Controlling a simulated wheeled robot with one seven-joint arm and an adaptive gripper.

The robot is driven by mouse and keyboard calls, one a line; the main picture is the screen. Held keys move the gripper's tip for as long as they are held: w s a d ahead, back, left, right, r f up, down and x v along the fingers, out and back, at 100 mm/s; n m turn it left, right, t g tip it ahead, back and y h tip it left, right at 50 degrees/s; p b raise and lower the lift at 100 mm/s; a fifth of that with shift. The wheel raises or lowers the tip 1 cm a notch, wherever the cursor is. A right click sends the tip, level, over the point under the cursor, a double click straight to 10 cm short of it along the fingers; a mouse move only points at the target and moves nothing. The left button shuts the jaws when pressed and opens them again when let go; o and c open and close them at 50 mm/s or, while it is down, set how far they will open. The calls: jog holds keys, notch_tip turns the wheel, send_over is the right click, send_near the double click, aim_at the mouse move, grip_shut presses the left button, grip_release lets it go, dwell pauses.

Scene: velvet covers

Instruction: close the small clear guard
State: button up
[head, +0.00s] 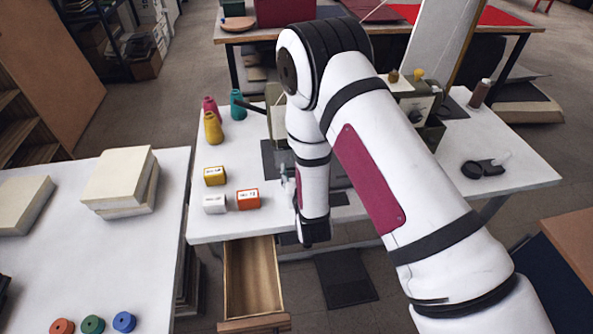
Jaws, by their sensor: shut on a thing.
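A sewing machine (405,100) stands on the white table, and my arm covers much of it. Its upper right part shows to the right of my arm, and a strip of its front shows to the left. A small pale bluish piece (285,173) shows just left of my wrist; I cannot tell whether it is the clear guard. I cannot otherwise make out the guard or how far it is closed. My wrist hangs low before the machine at the table's front edge. My gripper is hidden behind it, so its fingers and anything between them do not show.
Yellow, white and orange boxes (248,199) stand left of my wrist, with thread cones (213,128) behind. An open drawer (251,278) juts out below the table (515,160). A second white table (150,250) is at left. The floor between is narrow.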

jog(key=shift+w+a+f+t, duration=0.15)
jog(key=shift+f+t, duration=0.05)
jog(key=shift+t, duration=0.2)
jog(key=o, duration=1.2)
jog(key=shift+a, duration=0.1)
jog(key=shift+s, duration=0.2)
jog(key=v, duration=1.1)
jog(key=shift+s+d, duration=0.25)
jog(key=shift+s, duration=0.05)
